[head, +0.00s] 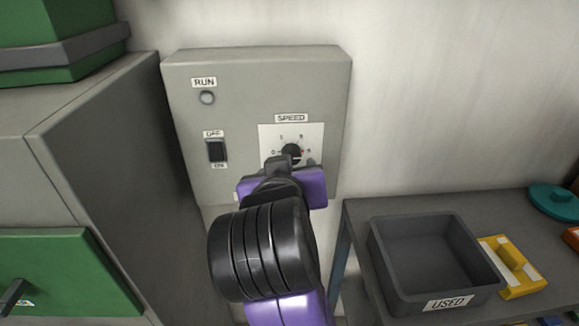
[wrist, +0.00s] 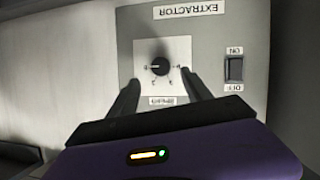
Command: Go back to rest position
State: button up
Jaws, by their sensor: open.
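My gripper (head: 292,164) is in front of the grey control box (head: 235,62), at the SPEED dial. In the wrist view my gripper (wrist: 161,84) is open, with its two dark fingers apart and nothing held. The round black speed knob (wrist: 160,66) shows just beyond and between the fingertips in that upside-down view. In the head view the knob (head: 291,151) is partly hidden by my gripper. I cannot tell whether a finger touches the knob.
The box also has a RUN lamp (head: 207,98), which looks unlit, and a black OFF/ON switch (head: 216,151). A grey cabinet (head: 95,130) stands close on the left. A bench at right holds a grey USED tray (head: 385,245) and a yellow block (head: 513,258).

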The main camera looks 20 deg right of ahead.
jog(key=shift+r, duration=0.1)
dwell(0.3)
jog(key=w+a+r+n+t+y, duration=0.2)
jog(key=w+a+r+n+t, duration=0.15)
jog(key=r+t, duration=0.2)
jog(key=s+a+f+n+t+y, duration=0.2)
jog(key=s+a+f+n+y, duration=0.1)
jog(key=s+f+y, duration=0.4)
jog(key=s+d+f+m+g+h, duration=0.1)
jog(key=s+d+f, duration=0.2)
jog(key=s+f, duration=0.3)
jog(key=s+d+f+m+g+h, duration=0.1)
jog(key=s+f, duration=0.5)
jog(key=s, duration=1)
jog(key=s+d+f+m+g+h, duration=0.1)
jog(key=s+d+f+g, duration=0.2)
jog(key=s+d+f, duration=0.3)
jog(key=s+f, duration=0.1)
jog(key=s, duration=0.4)
jog(key=shift+s, duration=0.3)
jog(key=shift+m, duration=0.25)
